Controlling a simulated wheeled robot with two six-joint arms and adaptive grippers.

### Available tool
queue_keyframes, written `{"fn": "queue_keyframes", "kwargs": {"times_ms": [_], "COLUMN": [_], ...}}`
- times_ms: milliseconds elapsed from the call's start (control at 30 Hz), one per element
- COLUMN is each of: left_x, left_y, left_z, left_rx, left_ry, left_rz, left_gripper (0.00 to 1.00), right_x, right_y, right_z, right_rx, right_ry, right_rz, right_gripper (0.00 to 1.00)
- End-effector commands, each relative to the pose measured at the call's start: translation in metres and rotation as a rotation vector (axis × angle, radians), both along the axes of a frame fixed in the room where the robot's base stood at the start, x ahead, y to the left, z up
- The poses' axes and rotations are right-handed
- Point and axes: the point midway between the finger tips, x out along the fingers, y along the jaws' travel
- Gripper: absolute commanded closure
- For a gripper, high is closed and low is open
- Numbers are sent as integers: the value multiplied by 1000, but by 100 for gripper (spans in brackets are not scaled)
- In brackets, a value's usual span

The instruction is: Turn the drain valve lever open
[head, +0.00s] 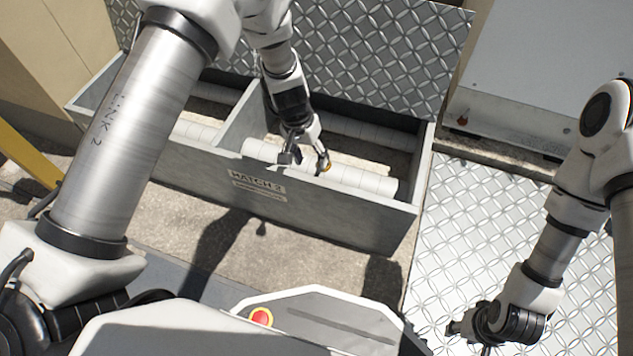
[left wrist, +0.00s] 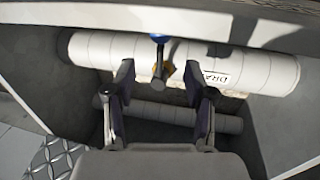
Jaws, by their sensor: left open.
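The drain valve shows in the left wrist view as a blue piece (left wrist: 158,38) with a grey stem and a brassy yellow part (left wrist: 163,69), at a white pipe (left wrist: 100,50) labelled "DRA…". In the head view the pipe (head: 365,180) lies in the right compartment of the "HATCH 2" box, and only a small yellow spot shows by the fingers. My left gripper (head: 308,161) reaches down into that compartment. Its fingers (left wrist: 160,78) are open, one on each side of the valve in the picture. I cannot tell whether they touch it. My right gripper (head: 458,328) hangs low at right, away from the box.
The box's grey front wall (head: 320,210) and divider (head: 242,118) stand close around my left arm. A raised checker-plate lid (head: 370,50) is behind. A second pipe (left wrist: 175,115) runs parallel in the compartment. A grey cabinet (head: 550,70) stands at right.

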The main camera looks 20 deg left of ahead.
Motion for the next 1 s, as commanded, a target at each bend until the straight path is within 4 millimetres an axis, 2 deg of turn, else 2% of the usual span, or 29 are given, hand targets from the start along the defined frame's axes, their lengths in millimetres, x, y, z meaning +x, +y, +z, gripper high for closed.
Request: {"fn": "queue_keyframes", "kwargs": {"times_ms": [200,300,400,600,633,767,1000], "left_x": [-2,-1,-1,-1,-1,-1,-1], "left_y": [-8,-11,-13,-13,-13,-13,-12], "left_z": [-47,-62,-67,-66,-66,-66,-66], "left_rx": [0,0,0,0,0,0,0], "left_ry": [4,3,2,2,2,2,4], "left_rz": [-1,-1,-1,0,0,0,2], "left_gripper": [46,46,46,46,53,99,100], "right_x": [1,1,2,2,2,2,2], "right_y": [-1,-1,-1,-1,-1,-1,-1], "right_z": [-29,-37,-39,-37,-37,-37,-37], "right_rx": [-1,-1,-1,-1,-1,-1,-1], "right_ry": [-2,-4,-5,-5,-5,-5,-4], "right_rz": [-5,-7,-9,-9,-9,-9,-8], "right_gripper": [60,60,60,60,60,60,60]}}
